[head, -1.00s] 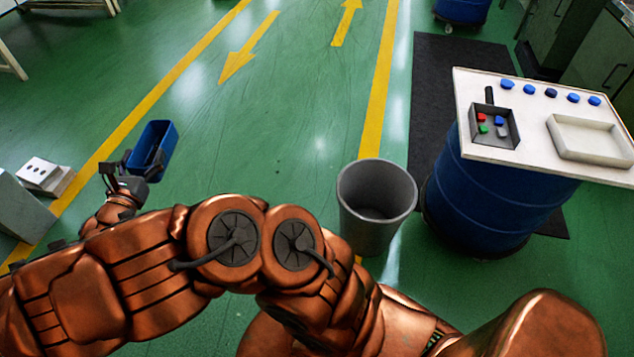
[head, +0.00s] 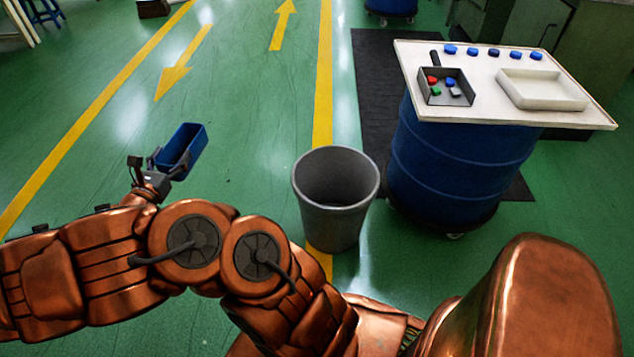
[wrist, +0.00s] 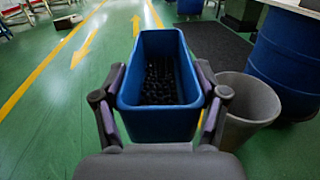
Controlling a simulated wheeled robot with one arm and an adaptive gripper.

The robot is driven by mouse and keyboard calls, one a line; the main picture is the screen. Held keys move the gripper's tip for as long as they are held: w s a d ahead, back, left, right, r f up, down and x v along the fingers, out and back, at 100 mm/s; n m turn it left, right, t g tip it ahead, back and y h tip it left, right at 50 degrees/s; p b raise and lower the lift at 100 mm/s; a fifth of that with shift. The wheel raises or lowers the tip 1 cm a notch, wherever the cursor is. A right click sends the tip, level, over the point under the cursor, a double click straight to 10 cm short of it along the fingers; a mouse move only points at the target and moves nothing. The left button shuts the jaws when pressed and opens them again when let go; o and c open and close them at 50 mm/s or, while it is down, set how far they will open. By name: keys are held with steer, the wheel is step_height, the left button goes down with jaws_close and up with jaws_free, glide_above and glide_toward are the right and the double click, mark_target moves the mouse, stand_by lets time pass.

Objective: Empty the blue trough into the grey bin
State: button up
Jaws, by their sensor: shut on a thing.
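The blue trough (head: 186,146) is held in my gripper (head: 166,166), up in the air at the left in the head view. In the wrist view the trough (wrist: 158,124) is roughly level and holds many small dark pieces on its floor. The fingers of my gripper (wrist: 160,112) are shut on its two sides. The grey bin (head: 335,205) stands on the floor to the right of the trough, apart from it. Its visible inside looks empty in the head view. In the wrist view the bin (wrist: 243,112) is at the right, partly behind a finger.
A white board (head: 482,56) rests on a blue drum (head: 440,165) right of the bin. It carries a dark box (head: 446,88) of coloured pieces, a white tray (head: 541,90) and several blue discs. The green floor left of the bin is clear.

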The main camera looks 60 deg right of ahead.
steer(key=s+d+f+m+g+b, duration=0.4)
steer(key=s+d+f+g+b, duration=0.3)
steer(key=s+d+f+b, duration=0.85)
steer(key=s+d+f+m+g+b, duration=0.2)
steer(key=s+d+f+g+b, duration=0.1)
steer(key=s+d+f+b, duration=0.2)
steer(key=s+d+f+m+g+y+b, duration=0.1)
steer(key=s+d+f+m+g+b, duration=0.1)
steer(key=s+d+f+b, duration=0.4)
steer(key=s+f+g+b, duration=0.1)
steer(key=s+f, duration=0.2)
steer(key=s, duration=0.3)
steer(key=shift+s+d+f+m, duration=0.15)
steer(key=shift+d+f+m, duration=0.05)
steer(key=shift+m, duration=0.2)
